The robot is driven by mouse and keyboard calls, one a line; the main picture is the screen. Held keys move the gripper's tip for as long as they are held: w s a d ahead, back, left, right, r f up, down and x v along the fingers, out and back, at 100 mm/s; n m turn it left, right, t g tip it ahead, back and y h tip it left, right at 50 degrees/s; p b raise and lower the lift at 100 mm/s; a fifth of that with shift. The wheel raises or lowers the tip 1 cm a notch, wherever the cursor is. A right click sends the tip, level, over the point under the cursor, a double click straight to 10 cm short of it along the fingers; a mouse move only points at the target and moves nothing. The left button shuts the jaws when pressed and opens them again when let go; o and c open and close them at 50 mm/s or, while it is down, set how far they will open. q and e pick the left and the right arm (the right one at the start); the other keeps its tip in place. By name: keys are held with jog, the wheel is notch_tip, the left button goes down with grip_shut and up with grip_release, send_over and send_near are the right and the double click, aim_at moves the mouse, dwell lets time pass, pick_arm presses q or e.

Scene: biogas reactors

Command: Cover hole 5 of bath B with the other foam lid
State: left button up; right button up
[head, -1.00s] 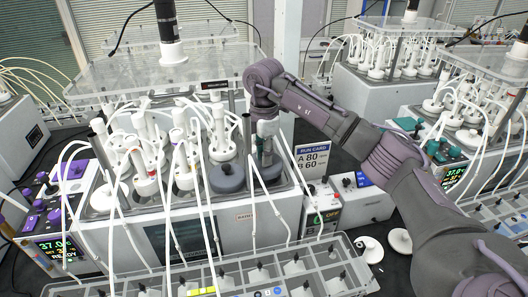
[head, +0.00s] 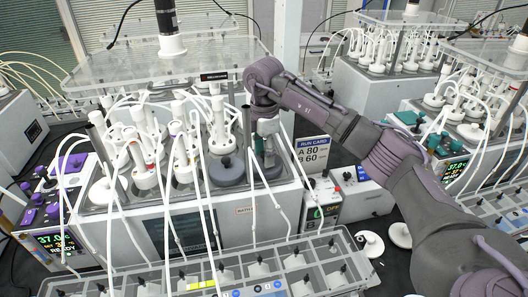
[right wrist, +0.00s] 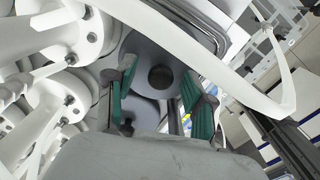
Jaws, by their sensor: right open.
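The near water bath (head: 120,215) holds several white reactors on its left and middle. Two round dark grey lids with knobs sit at its right end. One grey lid (head: 227,172) is fully clear of my gripper. The other grey lid (head: 273,172) is partly hidden below my right gripper (head: 267,150). In the right wrist view, a grey lid (right wrist: 150,52) with a dark round knob lies between the teal fingers of my right gripper (right wrist: 160,95). The fingers are apart, one on each side of the knob. The bath label is too small to read fully. My left gripper is not in view.
White tubes (head: 207,215) hang over the bath front, close to my gripper. A clear shelf (head: 130,68) stands above the bath. A run card (head: 313,152) stands to the right. Two white discs (head: 400,235) lie on the black table. A compartment rack (head: 320,265) stands in front.

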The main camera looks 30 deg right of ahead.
notch_tip(320, 180, up, 12)
dwell(0.6)
jog(key=shift+f, duration=0.1)
dwell(0.5)
